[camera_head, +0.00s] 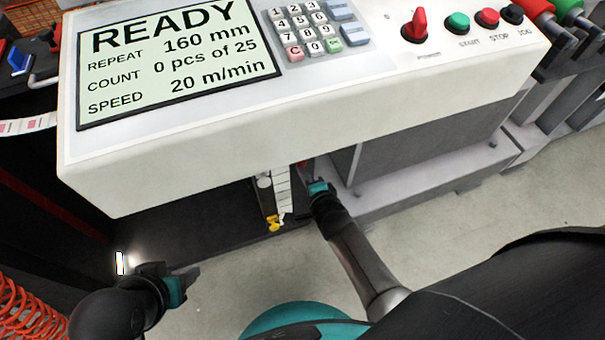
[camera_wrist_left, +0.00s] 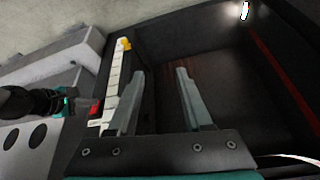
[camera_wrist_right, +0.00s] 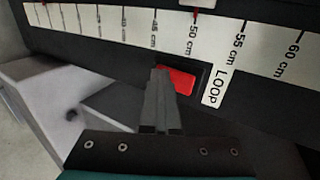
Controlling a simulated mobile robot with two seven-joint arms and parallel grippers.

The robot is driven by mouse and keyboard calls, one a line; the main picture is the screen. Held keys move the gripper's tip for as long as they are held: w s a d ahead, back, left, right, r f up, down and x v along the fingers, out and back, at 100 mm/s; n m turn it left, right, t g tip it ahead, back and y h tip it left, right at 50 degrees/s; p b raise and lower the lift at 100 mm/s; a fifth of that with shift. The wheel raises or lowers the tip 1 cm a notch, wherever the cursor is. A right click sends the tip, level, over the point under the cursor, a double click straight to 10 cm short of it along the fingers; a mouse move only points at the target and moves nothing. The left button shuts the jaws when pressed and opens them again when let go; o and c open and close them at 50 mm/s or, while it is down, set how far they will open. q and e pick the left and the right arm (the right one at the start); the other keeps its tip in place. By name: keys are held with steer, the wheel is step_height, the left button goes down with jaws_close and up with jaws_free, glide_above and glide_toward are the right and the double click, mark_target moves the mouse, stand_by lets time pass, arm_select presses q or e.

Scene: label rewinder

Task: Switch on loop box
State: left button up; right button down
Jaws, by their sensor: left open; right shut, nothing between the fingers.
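The loop box is the dark open box (camera_wrist_left: 235,70) in the left wrist view, with a white scale strip (camera_wrist_left: 112,85) along its edge. A red rocker switch (camera_wrist_right: 178,82) sits in a black panel beside the word LOOP (camera_wrist_right: 216,88) in the right wrist view. My right gripper (camera_wrist_right: 160,72) is shut and empty, its tips in front of the switch's left part; I cannot tell whether they touch it. In the head view this gripper (camera_head: 315,183) is under the console. My left gripper (camera_head: 175,272) is open and empty at lower left.
The white console (camera_head: 320,110) overhangs the box. It has a READY display (camera_head: 175,60), a keypad (camera_head: 305,32), a red knob (camera_head: 415,25) and several buttons. A yellow pointer (camera_head: 275,223) is at the scale's end. A small lamp (camera_head: 120,263) glows near my left gripper.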

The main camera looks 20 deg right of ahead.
steer(key=shift+w+r+p, duration=0.1)
steer(key=shift+r+p, duration=0.7)
steer(key=shift+r, duration=0.15)
arm_select(q)
steer(key=shift+r, duration=0.85)
steer(key=shift+f, duration=0.15)
